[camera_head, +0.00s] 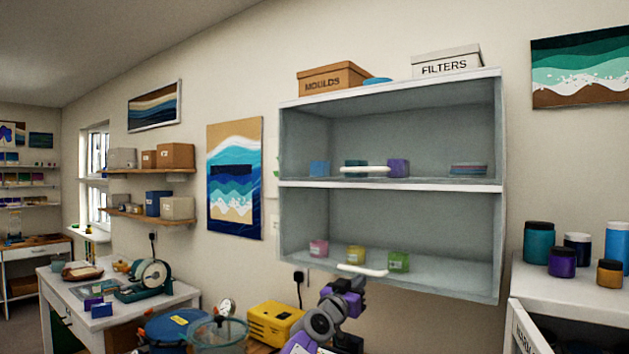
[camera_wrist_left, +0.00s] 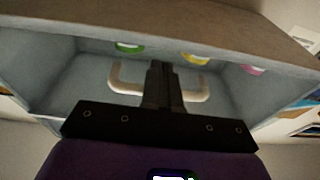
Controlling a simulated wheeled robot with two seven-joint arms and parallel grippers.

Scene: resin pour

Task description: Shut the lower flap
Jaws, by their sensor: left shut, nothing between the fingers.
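A grey wall cabinet (camera_head: 390,101) has two open-looking compartments, one above the other. The lower flap shows mainly by its pale bar handle (camera_head: 362,270), low at the front of the lower compartment. Its pane looks clear, and I cannot tell whether a gap is left at its edge. My left gripper (camera_head: 356,281) is just below this handle, shut and empty. In the left wrist view, its fingers (camera_wrist_left: 161,68) reach across the middle of the handle (camera_wrist_left: 115,78); contact is unclear. The upper flap's handle (camera_head: 365,169) shows above. My right gripper is not in view.
Pink (camera_head: 318,248), yellow (camera_head: 355,255) and green (camera_head: 398,262) jars stand in the lower compartment. A moulds box (camera_head: 335,78) and filters box (camera_head: 446,62) sit on top. A yellow case (camera_head: 273,323) is below left; several jars stand at right.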

